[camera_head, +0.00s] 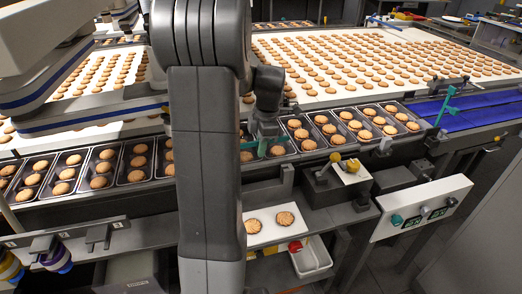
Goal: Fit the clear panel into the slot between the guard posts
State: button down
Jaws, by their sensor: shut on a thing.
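My gripper (264,138) is beyond my upright arm, over the near row of biscuit trays, and points down. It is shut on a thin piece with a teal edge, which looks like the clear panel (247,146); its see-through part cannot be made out. A teal upright post (442,108) with a short side arm stands at the right end of the tray row, well apart from my gripper. I cannot tell whether it is one of the guard posts. The slot cannot be made out, and my arm hides part of the tray row.
Black trays (326,131) of biscuits line the near conveyor. A wide white belt (400,45) of biscuits lies behind, a blue belt (485,115) at right. In front are a dark box with a yellow knob (336,157), a white control panel (422,208) and a white bin (312,258).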

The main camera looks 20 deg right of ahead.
jog(key=shift+f, duration=0.65)
jog(key=shift+f, duration=0.1)
jog(key=shift+f+b, duration=0.4)
jog(key=shift+f, duration=0.15)
jog(key=c, duration=1.6)
grip_release()
jog(key=shift+r+p, duration=0.4)
jog(key=shift+r, duration=0.15)
jog(key=r, duration=0.4)
jog(key=d+r, duration=0.1)
jog(key=r, duration=0.7)
jog(key=shift+d, duration=0.25)
jog(key=shift+f, duration=0.1)
